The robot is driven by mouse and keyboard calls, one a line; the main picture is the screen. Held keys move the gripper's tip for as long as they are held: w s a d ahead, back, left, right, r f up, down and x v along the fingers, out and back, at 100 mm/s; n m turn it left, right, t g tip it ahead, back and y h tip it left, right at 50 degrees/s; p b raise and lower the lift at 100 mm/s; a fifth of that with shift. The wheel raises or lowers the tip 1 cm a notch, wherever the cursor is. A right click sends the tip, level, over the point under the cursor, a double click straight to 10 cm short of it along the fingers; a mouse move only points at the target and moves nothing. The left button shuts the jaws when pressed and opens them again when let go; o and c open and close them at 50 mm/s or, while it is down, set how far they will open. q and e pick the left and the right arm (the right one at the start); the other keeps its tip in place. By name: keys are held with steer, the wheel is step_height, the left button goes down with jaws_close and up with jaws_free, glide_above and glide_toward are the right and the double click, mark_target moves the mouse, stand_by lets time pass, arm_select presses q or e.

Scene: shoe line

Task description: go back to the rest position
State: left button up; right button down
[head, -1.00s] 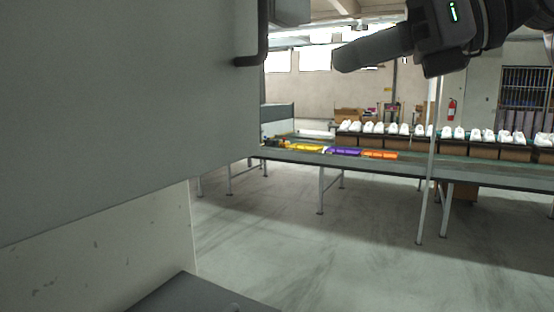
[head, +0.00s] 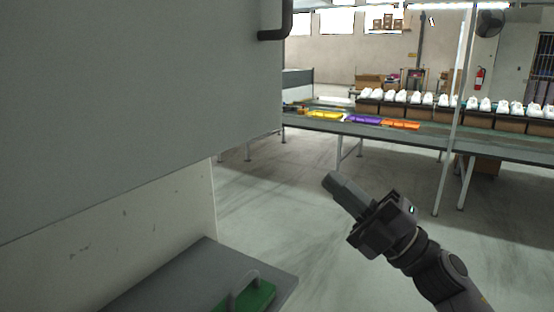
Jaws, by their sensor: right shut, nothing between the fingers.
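My right gripper (head: 335,184) is in the head view, low and right of the middle, with its arm coming up from the bottom right. Its fingers are together with nothing between them, pointing up and left. It is over open floor and touches nothing. My left gripper is not in view.
A large grey panel with a dark handle (head: 276,34) fills the left. Below it is a grey ledge (head: 200,275) with a green object (head: 258,295) on it. Farther back runs a conveyor (head: 340,128) with yellow, purple and orange items and rows of white shoes (head: 415,97). The floor between is clear.

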steer(key=s+d+f+m+t+h+p, duration=0.1)
steer(key=d+f+m+t+h, duration=0.25)
steer(key=f+m+h, duration=0.6)
steer(key=s+d+f+m+t+h, duration=0.2)
steer(key=d+f+m+t+h, duration=0.3)
steer(key=f+m, duration=0.8)
steer(key=s+d+f+m+g+h+p, duration=0.1)
steer(key=s+f+m+g+h, duration=0.4)
steer(key=s+f+g, duration=0.5)
steer(key=s+d+f, duration=0.1)
steer(key=s+f, duration=0.7)
steer(key=f, duration=0.3)
steer(key=shift+s, duration=0.2)
steer(key=shift+d, duration=0.1)
